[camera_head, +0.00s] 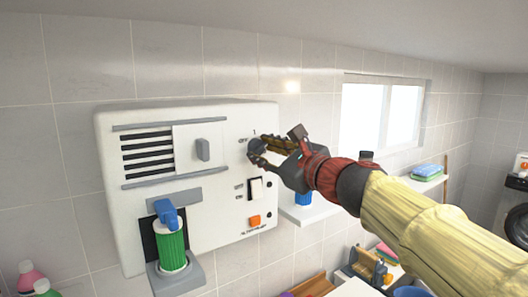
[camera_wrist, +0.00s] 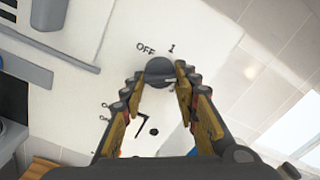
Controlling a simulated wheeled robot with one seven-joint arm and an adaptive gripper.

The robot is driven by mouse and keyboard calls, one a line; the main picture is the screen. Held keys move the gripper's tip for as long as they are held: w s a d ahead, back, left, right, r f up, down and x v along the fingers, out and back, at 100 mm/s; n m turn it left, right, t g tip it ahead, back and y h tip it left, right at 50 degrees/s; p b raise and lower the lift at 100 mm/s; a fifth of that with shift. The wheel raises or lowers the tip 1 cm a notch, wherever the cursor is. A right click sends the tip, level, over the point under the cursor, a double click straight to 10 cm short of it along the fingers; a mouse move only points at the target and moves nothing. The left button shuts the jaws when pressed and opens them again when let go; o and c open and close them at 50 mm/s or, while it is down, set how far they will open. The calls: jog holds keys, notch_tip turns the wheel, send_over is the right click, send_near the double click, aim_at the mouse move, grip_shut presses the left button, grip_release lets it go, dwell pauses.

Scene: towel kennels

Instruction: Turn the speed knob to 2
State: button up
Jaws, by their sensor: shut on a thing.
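The dark round speed knob (camera_wrist: 159,68) sits on the white wall panel, with the printed marks OFF and 1 beside it in the wrist view. My gripper (camera_wrist: 156,80) is shut on the knob, one finger on each side. A small pale line shows on the knob near the right finger. I cannot see a 2; the fingers hide part of the surroundings of the knob. In the head view my gripper (camera_head: 258,150) reaches the knob from the right and covers much of it.
The white panel (camera_head: 220,215) also carries a rocker switch (camera_head: 256,189), an orange button (camera_head: 254,220), a grey sliding-door handle (camera_head: 202,149) and a green cylinder with a blue top (camera_head: 173,250). A shelf (camera_head: 311,213) is below my arm. A window (camera_head: 381,113) is at right.

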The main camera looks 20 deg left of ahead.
jog(key=shift+f, duration=0.15)
jog(key=o, duration=1.1)
jog(key=shift+o, duration=0.3)
jog(key=v, duration=1.2)
jog(key=shift+w, duration=0.1)
